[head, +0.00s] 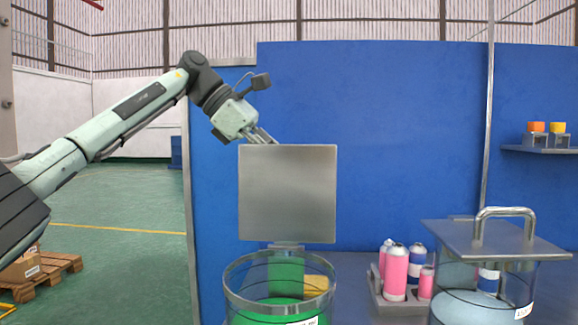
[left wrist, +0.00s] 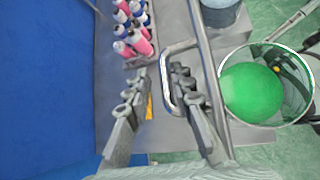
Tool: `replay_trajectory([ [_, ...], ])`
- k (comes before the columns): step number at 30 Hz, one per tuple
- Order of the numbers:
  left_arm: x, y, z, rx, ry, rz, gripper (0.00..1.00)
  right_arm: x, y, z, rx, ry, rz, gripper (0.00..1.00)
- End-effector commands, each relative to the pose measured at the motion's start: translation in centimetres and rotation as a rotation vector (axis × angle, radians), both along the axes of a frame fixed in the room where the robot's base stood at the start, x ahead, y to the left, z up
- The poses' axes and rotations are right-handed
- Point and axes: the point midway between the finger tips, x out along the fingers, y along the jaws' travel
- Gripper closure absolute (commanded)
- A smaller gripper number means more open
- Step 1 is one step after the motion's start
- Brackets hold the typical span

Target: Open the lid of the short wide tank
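A clear round tank (head: 232,298) with a metal rim and green contents stands at front centre; it also shows in the left wrist view (left wrist: 231,58). Its square grey lid (head: 287,193) stands upright, swung up at the tank's back edge. My left gripper (head: 268,140) is behind the lid's top edge, its fingertips partly hidden by the lid. In the left wrist view the lid is seen edge-on and its metal handle (left wrist: 166,75) lies between the parted fingers (left wrist: 158,85). My right gripper is not in view.
A second tank (head: 457,275) at the right has a flat lid (head: 450,234) lying on it with an upright handle (head: 505,211). Pink and blue-white cans (head: 396,272) stand in a rack between the tanks. A blue panel (head: 400,130) rises behind. A shelf (head: 540,150) holds small orange and yellow-topped items.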

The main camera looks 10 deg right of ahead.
Motion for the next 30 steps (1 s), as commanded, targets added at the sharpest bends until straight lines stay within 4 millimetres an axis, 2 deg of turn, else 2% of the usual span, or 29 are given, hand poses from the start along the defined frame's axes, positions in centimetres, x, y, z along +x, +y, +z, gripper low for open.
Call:
replay_trajectory([
  [1,0.2,0.1,-0.8,0.011,0.004,0.003,0.81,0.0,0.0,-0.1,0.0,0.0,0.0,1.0],
  [5,0.2,0.3,-0.5,0.012,0.003,0.003,0.81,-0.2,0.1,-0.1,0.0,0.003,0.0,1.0],
  [18,0.6,5.1,4.6,0.004,-0.001,0.008,0.81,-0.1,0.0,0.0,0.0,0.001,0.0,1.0],
  [30,0.5,5.5,5.3,0.0,-0.002,0.001,0.81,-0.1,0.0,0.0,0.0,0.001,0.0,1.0],
])
